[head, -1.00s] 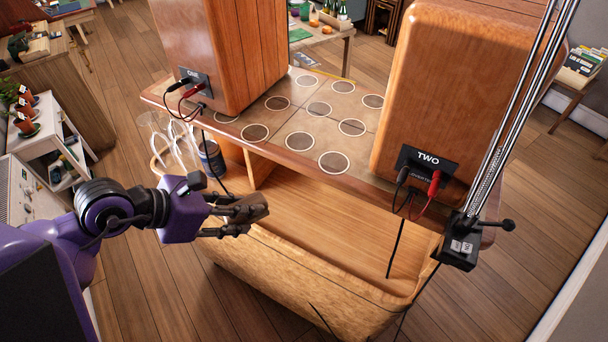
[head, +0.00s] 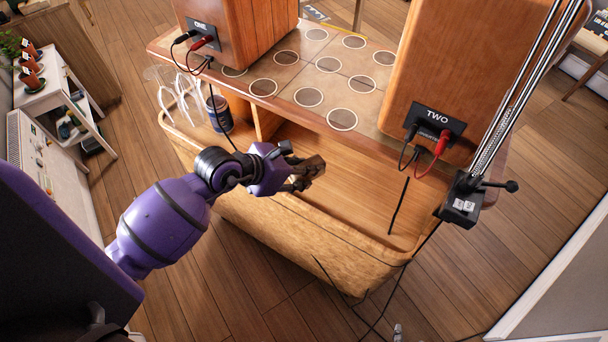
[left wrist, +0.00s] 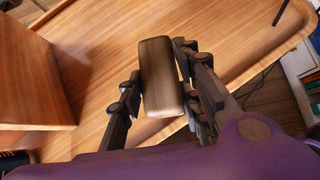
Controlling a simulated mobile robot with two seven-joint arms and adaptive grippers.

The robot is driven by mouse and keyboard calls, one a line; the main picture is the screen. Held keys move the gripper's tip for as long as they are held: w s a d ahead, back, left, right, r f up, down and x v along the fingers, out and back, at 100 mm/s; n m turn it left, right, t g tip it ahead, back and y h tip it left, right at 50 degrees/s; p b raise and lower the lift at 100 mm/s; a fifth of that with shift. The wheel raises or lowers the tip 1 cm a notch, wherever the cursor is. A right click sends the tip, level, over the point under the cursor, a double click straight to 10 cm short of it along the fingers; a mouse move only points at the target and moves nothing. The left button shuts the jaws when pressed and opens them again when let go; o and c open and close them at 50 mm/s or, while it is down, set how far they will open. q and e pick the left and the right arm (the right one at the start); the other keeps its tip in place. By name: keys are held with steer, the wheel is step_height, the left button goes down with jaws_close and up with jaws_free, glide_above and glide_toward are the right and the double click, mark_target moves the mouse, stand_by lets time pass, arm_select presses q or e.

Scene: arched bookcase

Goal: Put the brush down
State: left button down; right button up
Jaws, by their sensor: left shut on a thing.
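The brush shows as a brown wooden block (head: 311,170) held in my left gripper (head: 298,178). In the left wrist view the brush (left wrist: 160,75) stands between the dark fingers of that gripper (left wrist: 165,95), which are shut on it from both sides. The gripper is over the open wooden tray-like lower shelf (head: 340,185), near its front rim. The brush appears raised above the shelf floor; the exact gap cannot be told. My right gripper does not show.
Two wooden speaker boxes, one left (head: 235,50) and one labelled TWO (head: 440,70), stand on the tiled upper shelf (head: 325,88). A dark blue can (head: 219,115) and white looped objects (head: 185,98) are at the left end. Black cables hang in front. The lower shelf's middle is clear.

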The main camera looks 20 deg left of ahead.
mark_target(304, 179)
arm_select(q)
steer(key=shift+w+d+f, duration=0.1)
steer(key=shift+f, duration=0.8)
steer(key=shift+w+d+f, duration=0.1)
steer(key=shift+f, duration=0.8)
steer(key=shift+f+b, duration=0.3)
steer(key=shift+f, duration=0.2)
steer(key=c, duration=1.3)
jaws_free()
steer(key=shift+o, duration=0.2)
